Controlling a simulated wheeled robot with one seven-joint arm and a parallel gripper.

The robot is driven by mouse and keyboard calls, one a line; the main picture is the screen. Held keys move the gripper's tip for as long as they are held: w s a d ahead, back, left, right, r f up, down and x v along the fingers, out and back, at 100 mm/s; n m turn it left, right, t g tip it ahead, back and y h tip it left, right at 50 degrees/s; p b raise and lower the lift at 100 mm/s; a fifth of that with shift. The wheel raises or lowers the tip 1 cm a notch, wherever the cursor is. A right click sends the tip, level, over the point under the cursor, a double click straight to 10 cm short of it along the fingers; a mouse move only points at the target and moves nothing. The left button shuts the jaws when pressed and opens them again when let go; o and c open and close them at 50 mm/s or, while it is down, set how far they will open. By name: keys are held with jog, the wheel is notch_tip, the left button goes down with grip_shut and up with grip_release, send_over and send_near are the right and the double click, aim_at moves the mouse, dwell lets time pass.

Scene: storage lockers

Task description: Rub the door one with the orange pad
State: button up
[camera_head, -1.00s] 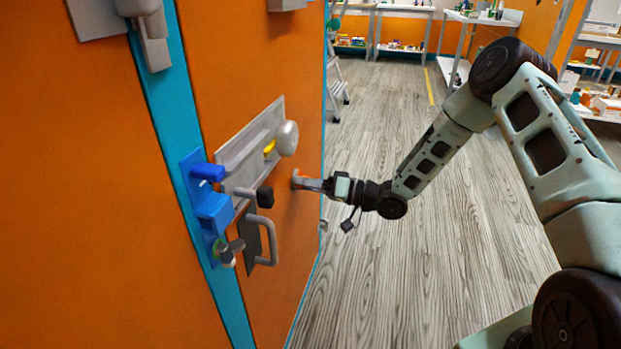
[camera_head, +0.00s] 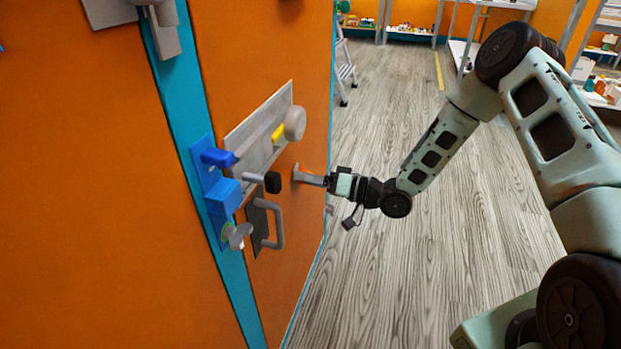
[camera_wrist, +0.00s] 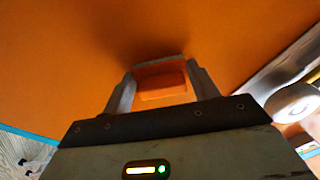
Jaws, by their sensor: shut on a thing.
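My gripper (camera_head: 308,176) reaches the orange door (camera_head: 300,235) to the right of its lock hardware. In the wrist view, my gripper (camera_wrist: 163,88) is shut on the orange pad (camera_wrist: 161,81), which sits between the two fingers. The pad's far edge is at or very near the orange door surface (camera_wrist: 70,50); I cannot tell for certain whether it touches. In the head view the pad is mostly hidden by the fingers and blends with the door.
A grey lock plate (camera_head: 262,125) with a round knob (camera_head: 295,123) and a yellow piece (camera_head: 279,134) is left of my gripper. A grey handle (camera_head: 277,226) and blue latch (camera_head: 222,196) stick out nearby. Wooden floor (camera_head: 470,240) to the right is clear.

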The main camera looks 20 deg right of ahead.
jog(key=shift+p+v, duration=0.65)
jog(key=shift+v, duration=2.3)
jog(key=shift+p+v, duration=0.35)
jog(key=shift+v, duration=1.15)
jog(key=shift+r, duration=0.1)
